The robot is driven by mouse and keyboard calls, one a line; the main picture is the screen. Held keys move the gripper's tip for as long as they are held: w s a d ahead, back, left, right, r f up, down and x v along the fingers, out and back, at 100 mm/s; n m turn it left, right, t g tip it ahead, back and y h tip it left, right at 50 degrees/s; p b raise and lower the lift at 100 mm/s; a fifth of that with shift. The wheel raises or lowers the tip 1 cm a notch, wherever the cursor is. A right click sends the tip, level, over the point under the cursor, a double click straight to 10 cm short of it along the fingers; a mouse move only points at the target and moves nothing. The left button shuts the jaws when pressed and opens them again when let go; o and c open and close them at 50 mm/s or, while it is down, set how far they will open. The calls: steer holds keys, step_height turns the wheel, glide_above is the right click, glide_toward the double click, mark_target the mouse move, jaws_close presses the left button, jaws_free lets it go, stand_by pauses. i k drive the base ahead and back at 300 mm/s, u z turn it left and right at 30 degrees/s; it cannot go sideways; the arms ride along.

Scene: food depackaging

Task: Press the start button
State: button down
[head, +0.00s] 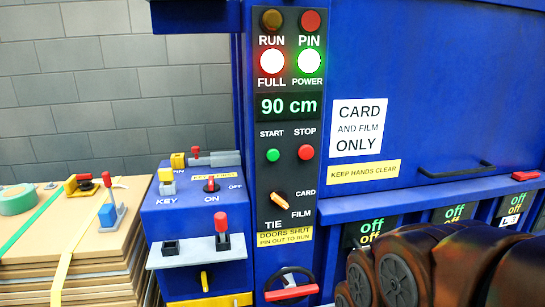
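The start button (273,155) is a small round green button under the label START on the dark control panel (262,225) of a blue machine. A red stop button (306,152) sits to its right under STOP. Above them, a display (287,106) reads 90 cm. The FULL lamp (272,61) glows red and the POWER lamp (309,61) glows green. Nothing covers the start button. I do not see my gripper in this view.
Below the buttons is an orange selector knob (280,198) between CARD, FILM and TIE. A blue key box (200,210) with a shelf and red-handled lever stands left of the panel. Stacked boards (75,255) lie far left. Dark brown rounded shapes with discs fill the lower right.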

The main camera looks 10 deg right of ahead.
mark_target(272, 154)
steer(key=k, duration=0.5)
steer(key=u, duration=1.4)
steer(key=i, duration=1.05)
steer(key=z, duration=1.25)
